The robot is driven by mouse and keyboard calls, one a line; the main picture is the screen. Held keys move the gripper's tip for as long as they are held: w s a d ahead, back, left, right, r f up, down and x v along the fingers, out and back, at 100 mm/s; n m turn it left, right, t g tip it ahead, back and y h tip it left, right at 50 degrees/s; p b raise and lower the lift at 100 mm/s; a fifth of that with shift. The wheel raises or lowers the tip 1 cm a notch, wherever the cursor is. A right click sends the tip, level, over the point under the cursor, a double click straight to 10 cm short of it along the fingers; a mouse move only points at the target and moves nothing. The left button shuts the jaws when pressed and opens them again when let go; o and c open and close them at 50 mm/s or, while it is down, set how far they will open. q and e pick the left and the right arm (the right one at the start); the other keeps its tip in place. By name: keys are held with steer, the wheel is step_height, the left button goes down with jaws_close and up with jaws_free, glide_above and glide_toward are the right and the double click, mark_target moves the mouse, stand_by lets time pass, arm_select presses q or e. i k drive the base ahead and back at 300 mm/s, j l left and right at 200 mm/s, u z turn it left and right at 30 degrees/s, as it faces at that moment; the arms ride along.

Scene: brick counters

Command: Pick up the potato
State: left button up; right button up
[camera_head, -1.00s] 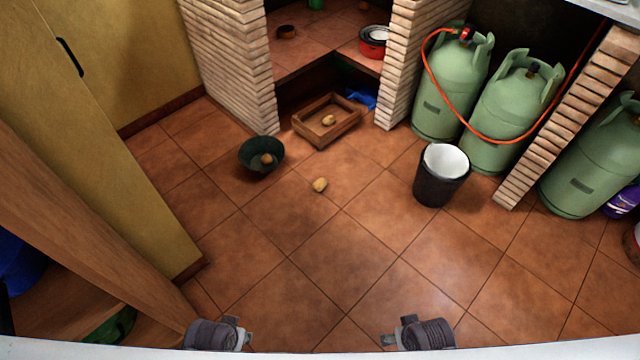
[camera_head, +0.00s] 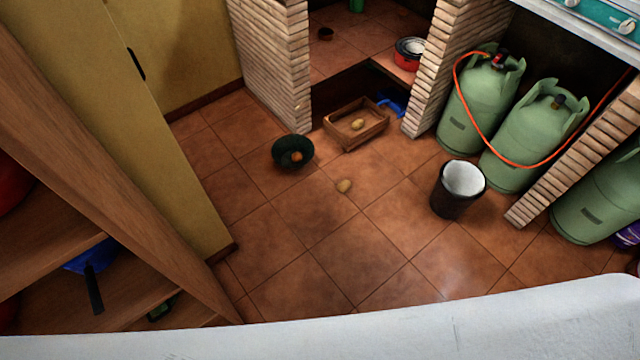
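A small tan potato (camera_head: 344,186) lies alone on the tiled floor in the middle of the head view. A similar potato-like item (camera_head: 358,124) lies in the wooden crate (camera_head: 343,142) behind it. An orange-brown round item (camera_head: 296,157) sits in the dark green bowl (camera_head: 281,162) to the left; I cannot tell what it is. Neither gripper is in view now. A white surface, probably part of my own body, fills the bottom of the view.
A black bin with white inside (camera_head: 461,187) stands to the right, before green gas cylinders (camera_head: 533,135) with an orange hose. Brick pillars (camera_head: 277,58) flank the crate's niche. A wooden shelf (camera_head: 182,235) and yellow cabinet (camera_head: 165,150) stand left. Floor around the potato is clear.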

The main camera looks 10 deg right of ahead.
mark_target(342, 187)
steer(key=i+l+u, duration=0.7)
steer(key=l+u, duration=0.2)
